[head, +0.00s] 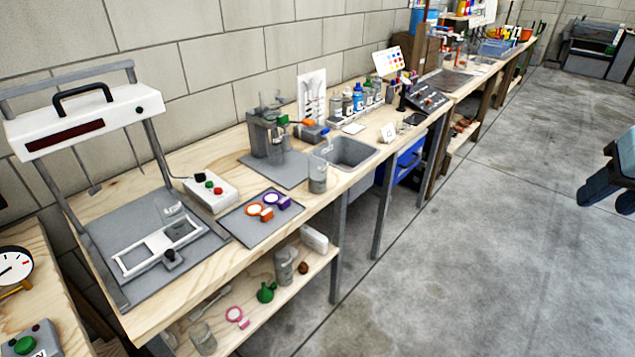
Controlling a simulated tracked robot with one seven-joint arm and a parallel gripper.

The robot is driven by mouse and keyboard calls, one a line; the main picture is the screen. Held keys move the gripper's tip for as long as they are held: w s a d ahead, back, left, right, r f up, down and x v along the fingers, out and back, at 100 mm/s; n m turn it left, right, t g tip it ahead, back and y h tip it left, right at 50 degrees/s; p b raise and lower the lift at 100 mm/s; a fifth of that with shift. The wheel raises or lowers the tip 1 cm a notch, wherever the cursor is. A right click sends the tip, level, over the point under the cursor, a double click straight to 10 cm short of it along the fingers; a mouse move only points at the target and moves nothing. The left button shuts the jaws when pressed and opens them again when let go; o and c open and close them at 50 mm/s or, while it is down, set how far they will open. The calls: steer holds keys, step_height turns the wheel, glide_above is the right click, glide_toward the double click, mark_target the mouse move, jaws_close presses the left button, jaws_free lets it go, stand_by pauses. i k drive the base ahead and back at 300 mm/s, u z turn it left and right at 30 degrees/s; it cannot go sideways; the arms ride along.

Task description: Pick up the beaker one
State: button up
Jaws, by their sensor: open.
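Several clear glass vessels look like beakers, and I cannot tell which is beaker one. Another small clear vessel (173,218) is at the white frame on the grey plate at the left. On the lower shelf, one glass vessel (202,340) stands at the near end and a taller greyish one (284,268) stands farther along. My gripper is not in this view.
The wooden bench (150,302) runs along a block wall.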

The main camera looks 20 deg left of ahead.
mark_target(318, 161)
steer(key=u, duration=1.55)
steer(key=i, duration=0.55)
steer(key=z, duration=0.05)
steer(key=k, duration=0.55)
steer(key=u, duration=0.15)
steer(key=i, duration=0.45)
